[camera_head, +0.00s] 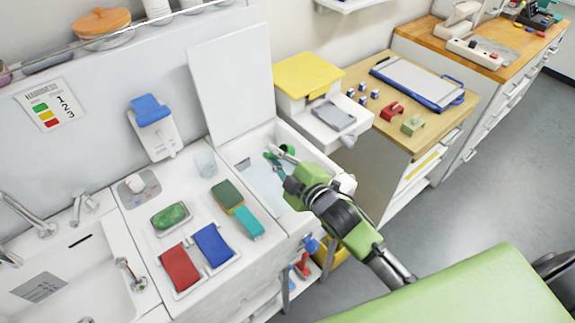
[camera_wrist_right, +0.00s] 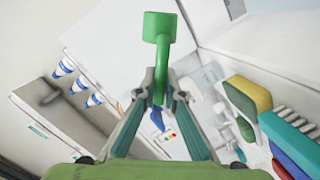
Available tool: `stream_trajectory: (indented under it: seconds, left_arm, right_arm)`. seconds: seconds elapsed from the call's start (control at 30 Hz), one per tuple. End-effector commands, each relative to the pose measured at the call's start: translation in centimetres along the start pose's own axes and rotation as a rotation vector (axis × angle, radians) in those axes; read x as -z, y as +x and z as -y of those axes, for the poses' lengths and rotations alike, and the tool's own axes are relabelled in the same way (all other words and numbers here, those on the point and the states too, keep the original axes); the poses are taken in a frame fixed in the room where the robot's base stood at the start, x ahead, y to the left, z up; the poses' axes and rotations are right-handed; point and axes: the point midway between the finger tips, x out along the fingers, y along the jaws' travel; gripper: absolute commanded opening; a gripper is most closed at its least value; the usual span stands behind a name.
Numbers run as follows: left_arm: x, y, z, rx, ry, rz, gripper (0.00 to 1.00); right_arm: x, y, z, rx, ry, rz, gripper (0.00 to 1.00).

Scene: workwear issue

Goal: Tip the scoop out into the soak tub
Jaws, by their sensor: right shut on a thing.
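My right gripper (camera_head: 277,158) is shut on the handle of a green scoop (camera_head: 288,149), over the open white soak tub (camera_head: 246,182). In the right wrist view the scoop (camera_wrist_right: 157,27) sticks out from between the fingertips (camera_wrist_right: 159,85), with its cup at the far end. I cannot tell what the scoop holds. The tub's inside is pale, and my right gripper and forearm hide part of it. A white lid panel (camera_head: 232,85) stands upright behind the tub. My left gripper is not in view.
A yellow-topped white box (camera_head: 307,75) stands to the right, beside a wooden counter (camera_head: 435,143).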

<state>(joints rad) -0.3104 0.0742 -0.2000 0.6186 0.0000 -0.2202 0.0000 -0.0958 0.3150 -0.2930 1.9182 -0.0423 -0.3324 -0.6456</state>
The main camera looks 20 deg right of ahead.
Motion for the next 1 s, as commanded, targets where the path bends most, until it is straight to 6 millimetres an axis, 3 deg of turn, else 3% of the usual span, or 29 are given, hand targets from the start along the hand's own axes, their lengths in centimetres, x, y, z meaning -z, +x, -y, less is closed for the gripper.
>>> stream_trajectory:
  seconds: [0.17,0.4,0.53,0.8,1.0]
  left_arm:
    - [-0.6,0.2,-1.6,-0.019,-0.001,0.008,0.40]
    - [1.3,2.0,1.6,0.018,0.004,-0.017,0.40]
    - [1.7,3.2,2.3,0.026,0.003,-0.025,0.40]
    - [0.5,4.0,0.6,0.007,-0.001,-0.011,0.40]
    - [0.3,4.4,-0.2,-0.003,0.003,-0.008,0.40]
  right_arm:
    - [0.4,0.4,-0.7,0.001,0.093,-0.023,0.00]
    - [-0.5,0.0,-2.4,0.002,0.353,-0.075,0.00]
    - [-0.8,-0.2,-3.6,0.002,0.519,-0.109,0.00]
    - [-2.3,-0.6,-5.4,0.005,0.815,-0.166,0.00]
    - [-2.8,-0.7,-6.2,0.005,0.930,-0.188,0.00]
